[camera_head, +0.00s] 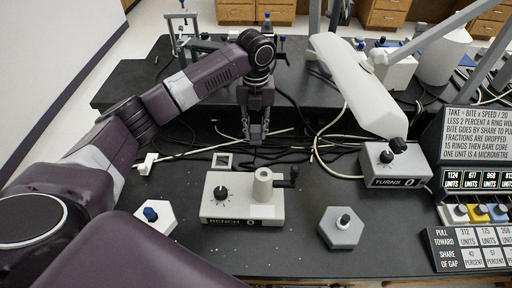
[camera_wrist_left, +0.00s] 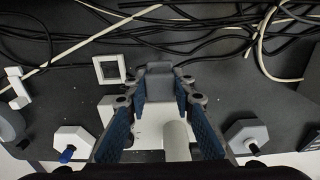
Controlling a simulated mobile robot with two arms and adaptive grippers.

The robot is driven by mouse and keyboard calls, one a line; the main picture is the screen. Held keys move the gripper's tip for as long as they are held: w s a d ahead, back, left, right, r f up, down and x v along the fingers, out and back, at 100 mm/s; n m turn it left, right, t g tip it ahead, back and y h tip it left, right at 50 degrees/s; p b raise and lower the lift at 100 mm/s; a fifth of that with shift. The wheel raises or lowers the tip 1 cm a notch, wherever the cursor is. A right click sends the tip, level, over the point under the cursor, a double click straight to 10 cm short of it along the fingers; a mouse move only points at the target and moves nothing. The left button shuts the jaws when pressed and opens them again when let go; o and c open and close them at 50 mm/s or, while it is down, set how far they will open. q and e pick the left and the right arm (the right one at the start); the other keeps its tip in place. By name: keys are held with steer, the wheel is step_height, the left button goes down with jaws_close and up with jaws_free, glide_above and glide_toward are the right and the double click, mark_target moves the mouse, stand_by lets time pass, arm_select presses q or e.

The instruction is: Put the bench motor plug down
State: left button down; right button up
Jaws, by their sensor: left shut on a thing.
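My left gripper (camera_head: 256,136) hangs over the dark bench, behind the white box labelled BENCH (camera_head: 235,213). Its blue-padded fingers show in the left wrist view (camera_wrist_left: 160,98). They are shut on a dark grey block, which I take to be the bench motor plug (camera_wrist_left: 160,82). In the head view the plug is hard to make out between the fingers. The BENCH box has a black knob, a pale round post and a black crank. My right gripper is not in view.
A white square frame (camera_head: 222,161) lies behind the BENCH box. Black and white cables cross the bench under the gripper. Hexagonal blocks stand left (camera_head: 155,217) and right (camera_head: 341,227) of the box. A box labelled TURNS (camera_head: 395,166) and a sign (camera_head: 478,135) stand to the right.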

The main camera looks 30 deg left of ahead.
mark_target(256, 128)
arm_select(q)
step_height(256, 128, down, 8)
steer(key=shift+f+p, duration=0.2)
steer(key=shift+p, duration=0.1)
steer(key=shift+f, duration=0.25)
steer(key=shift+f, duration=0.1)
steer(key=c, duration=1.7)
jaws_free()
steer(key=shift+o, duration=0.2)
step_height(256, 128, up, 13)
steer(key=shift+f+b, duration=0.1)
steer(key=shift+b, duration=0.4)
